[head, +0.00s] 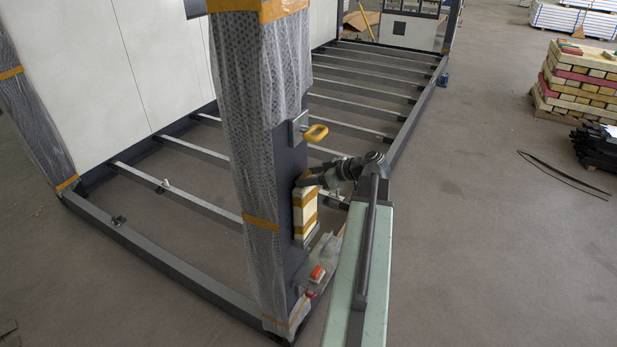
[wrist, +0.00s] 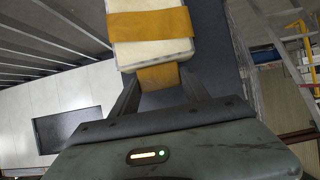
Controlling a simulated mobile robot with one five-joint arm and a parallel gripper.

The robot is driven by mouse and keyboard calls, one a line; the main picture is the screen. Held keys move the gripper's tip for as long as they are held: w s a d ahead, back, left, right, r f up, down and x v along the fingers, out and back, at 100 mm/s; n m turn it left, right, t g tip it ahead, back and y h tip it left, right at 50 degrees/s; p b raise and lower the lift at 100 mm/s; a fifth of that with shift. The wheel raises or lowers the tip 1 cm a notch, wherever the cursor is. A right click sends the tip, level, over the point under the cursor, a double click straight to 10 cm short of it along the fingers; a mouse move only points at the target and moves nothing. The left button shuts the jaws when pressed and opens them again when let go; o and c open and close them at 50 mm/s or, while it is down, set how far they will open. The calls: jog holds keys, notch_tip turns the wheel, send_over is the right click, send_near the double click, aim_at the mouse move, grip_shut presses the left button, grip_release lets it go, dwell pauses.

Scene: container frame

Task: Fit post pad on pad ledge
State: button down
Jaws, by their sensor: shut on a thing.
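The post pad (head: 305,213), a cream block with orange-brown tape bands, stands nearly upright beside the dark face of the wrapped corner post (head: 262,130). My gripper (head: 318,178) is shut on its upper part from the right. In the wrist view the pad (wrist: 150,50) sits between the fingers of my gripper (wrist: 158,88), a tape band at the grip, with the dark post face behind it. I cannot clearly make out the pad ledge; the pad's lower end is near a light edge on the post, and I cannot tell whether they touch.
A yellow handle (head: 316,132) sticks out of the post above the pad. A red-orange item (head: 317,272) sits low by the post foot. Floor beams (head: 180,190) run behind. A timber stack (head: 585,80) stands at far right; the floor between is mostly clear.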

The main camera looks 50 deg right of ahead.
jog(key=shift+f+b, duration=0.6)
jog(key=shift+f, duration=0.15)
jog(key=shift+c, duration=2.3)
grip_release()
jog(key=shift+r, duration=0.1)
jog(key=shift+s, duration=0.1)
jog(key=p+v, duration=0.4)
jog(key=v, duration=0.3)
jog(key=shift+s+r, duration=0.2)
jog(key=shift+s, duration=0.1)
jog(key=shift+f, duration=0.1)
